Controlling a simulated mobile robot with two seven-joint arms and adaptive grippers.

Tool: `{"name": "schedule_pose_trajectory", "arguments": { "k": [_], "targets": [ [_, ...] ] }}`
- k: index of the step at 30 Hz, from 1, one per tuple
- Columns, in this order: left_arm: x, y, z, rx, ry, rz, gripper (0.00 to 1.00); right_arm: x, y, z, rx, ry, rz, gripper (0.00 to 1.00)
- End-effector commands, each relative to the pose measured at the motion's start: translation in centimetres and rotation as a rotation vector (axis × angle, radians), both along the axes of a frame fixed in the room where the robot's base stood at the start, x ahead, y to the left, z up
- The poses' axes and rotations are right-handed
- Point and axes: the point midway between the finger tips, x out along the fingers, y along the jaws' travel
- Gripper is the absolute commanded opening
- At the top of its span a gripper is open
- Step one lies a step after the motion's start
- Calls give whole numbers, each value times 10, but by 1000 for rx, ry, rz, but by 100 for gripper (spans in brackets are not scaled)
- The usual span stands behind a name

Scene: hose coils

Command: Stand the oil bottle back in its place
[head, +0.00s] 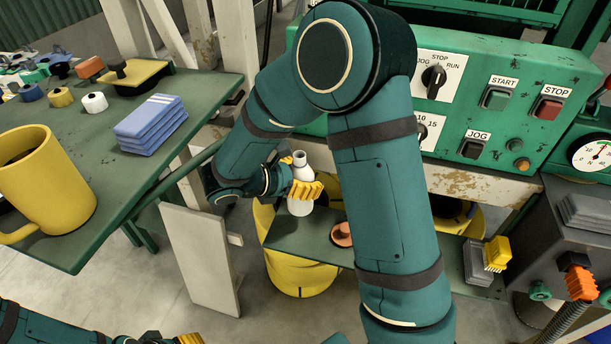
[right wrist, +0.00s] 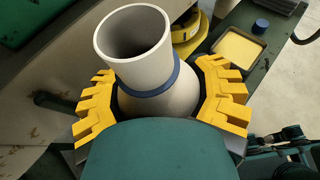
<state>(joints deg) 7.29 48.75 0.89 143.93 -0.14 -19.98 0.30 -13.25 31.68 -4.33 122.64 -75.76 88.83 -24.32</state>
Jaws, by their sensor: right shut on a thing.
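The oil bottle (head: 300,207) is pale grey-white with a narrow neck. It is roughly upright, over the green shelf (head: 290,240) below the control panel. I cannot tell whether its base touches the shelf. My right gripper (head: 305,190) is shut on the bottle's body, with yellow fingers on both sides. In the right wrist view the bottle (right wrist: 135,40) shows its open mouth and a blue band at the neck, between the yellow fingers (right wrist: 165,98). My left gripper (head: 170,340) is cut off at the bottom edge, and its opening is hidden.
A copper-coloured round thing (head: 341,233) lies on the shelf beside the bottle. A yellow mug (head: 45,185) and folded blue cloths (head: 151,124) are on the green table at left. The green control panel (head: 500,100) stands behind my right arm. A yellow brush (head: 497,253) is at the right.

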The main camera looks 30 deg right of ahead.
Motion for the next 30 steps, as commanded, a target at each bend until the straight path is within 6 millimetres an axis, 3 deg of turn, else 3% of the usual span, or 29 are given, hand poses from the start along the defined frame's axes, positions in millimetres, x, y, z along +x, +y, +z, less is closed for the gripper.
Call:
{"name": "schedule_pose_trajectory", "arguments": {
  "k": [4,21,30],
  "targets": [
    [-1,0,5,0,1,0,52,0,2,2,-2,2,3,18],
    [5,1,-28,3,-12,2,52,0,2,-48,-2,2,3,18],
    [7,1,-35,3,-16,4,52,0,2,-58,-1,0,2,18]
  ]
}}
